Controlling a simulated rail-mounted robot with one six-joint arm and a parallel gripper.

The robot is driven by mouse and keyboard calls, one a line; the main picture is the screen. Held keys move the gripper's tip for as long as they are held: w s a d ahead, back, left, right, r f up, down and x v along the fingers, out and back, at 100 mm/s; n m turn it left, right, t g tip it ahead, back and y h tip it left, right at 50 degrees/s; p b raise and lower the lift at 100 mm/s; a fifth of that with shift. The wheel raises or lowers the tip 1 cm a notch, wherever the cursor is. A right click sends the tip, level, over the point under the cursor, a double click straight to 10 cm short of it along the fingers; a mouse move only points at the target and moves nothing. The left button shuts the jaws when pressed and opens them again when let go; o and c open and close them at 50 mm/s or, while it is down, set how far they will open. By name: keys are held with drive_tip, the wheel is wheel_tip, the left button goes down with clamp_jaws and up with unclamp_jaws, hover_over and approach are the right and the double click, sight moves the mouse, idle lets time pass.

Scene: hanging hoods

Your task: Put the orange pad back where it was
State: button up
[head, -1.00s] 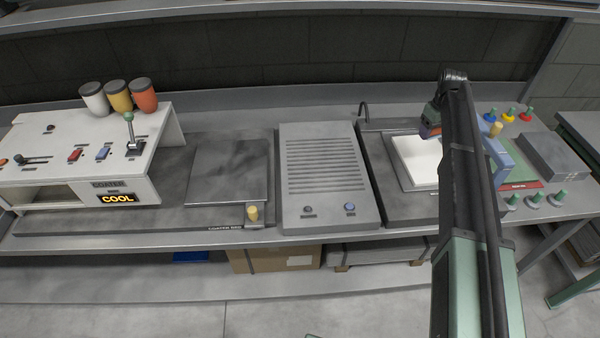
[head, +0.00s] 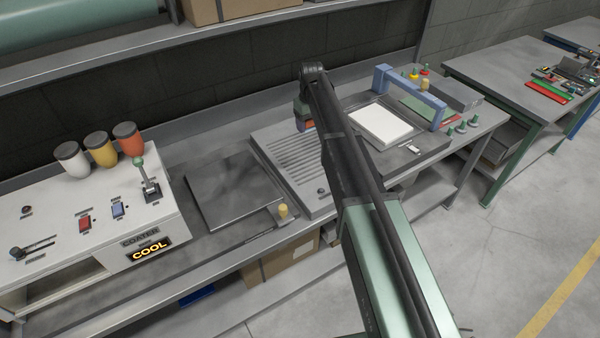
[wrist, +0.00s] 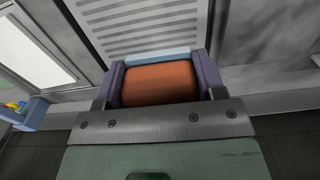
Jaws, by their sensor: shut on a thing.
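My gripper (wrist: 161,88) is shut on an orange pad (wrist: 160,84), which sits between its two purple-grey fingers in the wrist view. A pale blue strip shows along the pad's far edge. In the head view the gripper (head: 305,120) is over the grey vented panel (head: 284,150), and a bit of the orange pad (head: 308,125) shows beside my arm. My arm hides part of the panel. I cannot tell how high the pad is above it.

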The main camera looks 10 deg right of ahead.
sight(308, 170)
wheel_tip(308, 170, down, 20)
drive_tip(key=b, duration=1.9)
drive_tip(key=shift+a+f+b, duration=0.1)
drive_tip(key=shift+f+b, duration=0.05)
drive_tip(key=shift+b, duration=0.15)
drive_tip(key=shift+r, duration=0.3)
drive_tip(key=shift+f, duration=0.25)
drive_tip(key=o, duration=1)
drive_tip(key=shift+r, duration=0.1)
drive_tip(key=shift+c, duration=0.2)
wheel_tip(308, 170, up, 13)
drive_tip(key=p, duration=1.3)
drive_tip(key=s+m, duration=0.4)
drive_tip(key=s, duration=3)
drive_tip(key=shift+f, duration=0.35)
